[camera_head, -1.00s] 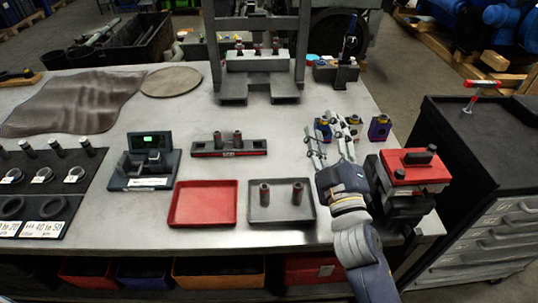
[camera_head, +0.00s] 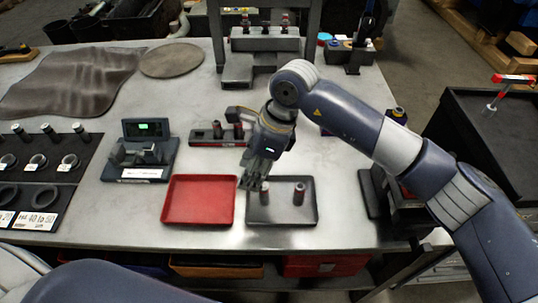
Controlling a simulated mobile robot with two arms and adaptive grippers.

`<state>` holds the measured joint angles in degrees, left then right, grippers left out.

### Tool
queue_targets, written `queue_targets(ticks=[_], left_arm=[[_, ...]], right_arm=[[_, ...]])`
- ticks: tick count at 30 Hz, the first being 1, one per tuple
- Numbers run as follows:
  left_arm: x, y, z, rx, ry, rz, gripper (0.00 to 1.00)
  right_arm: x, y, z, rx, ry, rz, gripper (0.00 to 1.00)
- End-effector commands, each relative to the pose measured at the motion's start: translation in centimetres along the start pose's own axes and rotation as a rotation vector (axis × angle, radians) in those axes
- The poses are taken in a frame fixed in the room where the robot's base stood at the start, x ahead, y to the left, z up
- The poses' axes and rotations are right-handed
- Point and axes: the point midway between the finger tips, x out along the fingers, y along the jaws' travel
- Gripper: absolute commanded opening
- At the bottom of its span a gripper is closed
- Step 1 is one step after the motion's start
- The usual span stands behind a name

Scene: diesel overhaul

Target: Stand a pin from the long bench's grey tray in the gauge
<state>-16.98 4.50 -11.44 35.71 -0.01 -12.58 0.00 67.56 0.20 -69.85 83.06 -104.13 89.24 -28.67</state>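The grey tray (camera_head: 282,218) lies near the front edge of the bench. Two dark reddish pins stand upright in it, a left pin (camera_head: 265,196) and a right pin (camera_head: 298,194). The gauge (camera_head: 143,152), a dark block with a lit green display, stands to the left with no pin visible in it. My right gripper (camera_head: 252,184) points down above the tray's left edge, just left of the left pin. Its fingers look apart, with nothing seen between them. My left gripper is out of view; only parts of my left arm show at the bottom left.
A red tray (camera_head: 199,201) lies empty beside the grey one. A board with rings and pins (camera_head: 40,172) is at the left. A press frame (camera_head: 262,62) stands at the back. Bare bench lies around the gauge.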

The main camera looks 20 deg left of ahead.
Motion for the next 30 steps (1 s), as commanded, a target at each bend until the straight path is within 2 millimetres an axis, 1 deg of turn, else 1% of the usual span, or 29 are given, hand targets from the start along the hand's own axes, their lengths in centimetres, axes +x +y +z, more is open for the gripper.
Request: queue_targets(ticks=[1,3,6,11,17,26,27,30], left_arm=[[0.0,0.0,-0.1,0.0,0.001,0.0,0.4],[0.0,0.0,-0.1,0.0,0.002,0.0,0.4],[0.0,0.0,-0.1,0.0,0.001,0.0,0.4],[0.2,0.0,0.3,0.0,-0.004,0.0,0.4],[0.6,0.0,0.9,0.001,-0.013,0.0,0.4],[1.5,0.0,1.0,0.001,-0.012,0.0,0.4],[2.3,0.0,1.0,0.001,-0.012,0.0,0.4],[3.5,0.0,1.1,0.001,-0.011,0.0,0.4]], right_arm=[[-0.5,-0.6,-1.2,-0.008,0.063,-0.016,0.42],[-0.8,-1.0,-2.3,-0.013,0.118,-0.027,0.42],[-0.9,-1.2,-3.0,-0.015,0.151,-0.033,0.42],[-0.2,-1.2,-3.3,-0.013,0.151,-0.031,0.42],[1.6,-1.3,-3.9,-0.012,0.148,-0.03,0.42],[5.0,-1.3,-5.0,-0.013,0.147,-0.029,0.42],[5.8,-1.4,-5.3,-0.013,0.147,-0.031,0.42],[6.7,-1.5,-5.7,-0.014,0.146,-0.032,0.42]])
